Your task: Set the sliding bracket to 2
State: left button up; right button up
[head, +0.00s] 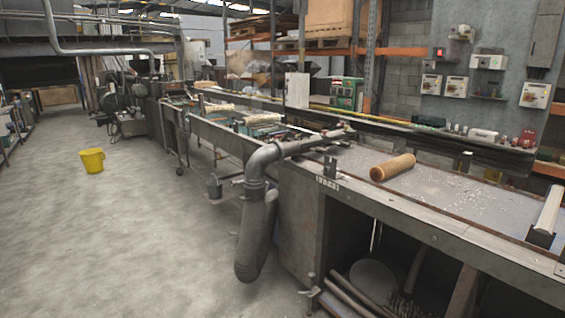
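A small dark bracket-like piece (331,167) stands at the left end of the workbench top, just above a pale strip with dark marks (328,183) on the bench's front edge. It may be the sliding bracket; I cannot tell for certain. The marks on the strip are too small to read, so I cannot tell which number the piece is set at. Neither of my grippers is in view.
A grey pipe (256,165) bends down off the bench, with a long grey sleeve (256,235) hanging in front. A wooden roller (393,167) lies on the bench top (450,195). A yellow bucket (92,160) stands on the open concrete floor (120,240) at left.

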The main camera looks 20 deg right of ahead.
aim_at(330, 168)
jog(key=z, duration=0.05)
jog(key=i, duration=1.2)
jog(key=z, duration=1)
jog(key=i, duration=0.75)
jog(key=z, duration=0.85)
